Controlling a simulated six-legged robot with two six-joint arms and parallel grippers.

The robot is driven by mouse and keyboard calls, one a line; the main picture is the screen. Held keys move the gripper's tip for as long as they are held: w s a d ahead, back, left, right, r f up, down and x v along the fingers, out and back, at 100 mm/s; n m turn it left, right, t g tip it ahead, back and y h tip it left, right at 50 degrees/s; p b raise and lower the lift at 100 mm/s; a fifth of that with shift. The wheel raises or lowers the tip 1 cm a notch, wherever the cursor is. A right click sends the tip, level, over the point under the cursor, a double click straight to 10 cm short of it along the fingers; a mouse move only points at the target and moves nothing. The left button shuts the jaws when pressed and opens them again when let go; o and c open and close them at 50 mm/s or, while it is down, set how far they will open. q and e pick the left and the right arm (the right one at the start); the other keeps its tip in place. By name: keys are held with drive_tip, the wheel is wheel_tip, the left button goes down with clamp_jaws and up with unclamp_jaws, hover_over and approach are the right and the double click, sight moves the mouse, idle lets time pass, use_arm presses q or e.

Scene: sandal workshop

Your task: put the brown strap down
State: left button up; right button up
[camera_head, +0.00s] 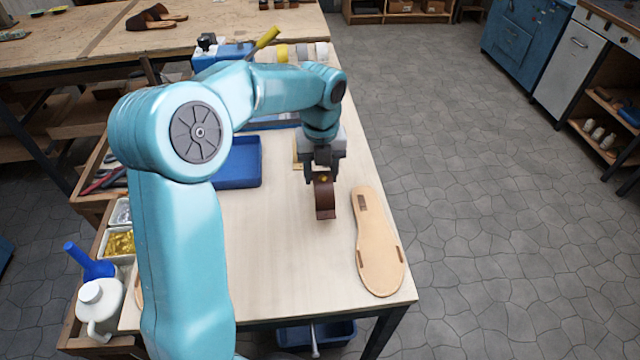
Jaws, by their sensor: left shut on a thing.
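The brown strap (325,203) hangs from my left gripper (322,180), which is shut on it. The strap is curved, and I cannot tell whether its lower end touches the table (275,270). A tan sandal sole (379,250) with dark slots lies flat on the table, to the right of the strap and nearer to me. The strap and the sole are apart. My left arm comes in from the left and hides much of the table's left side. My right gripper is not in view.
A blue tray (243,163) stands left of the gripper, partly behind my arm. A white bottle (98,305) and small bins with brass pieces (120,243) are at the left edge. Rolls of tape (302,53) stand at the back. The table's middle front is clear.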

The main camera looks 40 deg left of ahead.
sight(321, 184)
use_arm(q)
wheel_tip(321, 184, down, 4)
drive_tip(key=shift+d+r, duration=0.1)
drive_tip(key=shift+f, duration=0.3)
drive_tip(key=shift+f, duration=0.1)
drive_tip(key=o, duration=1)
wheel_tip(321, 184, up, 12)
drive_tip(key=shift+r, duration=0.2)
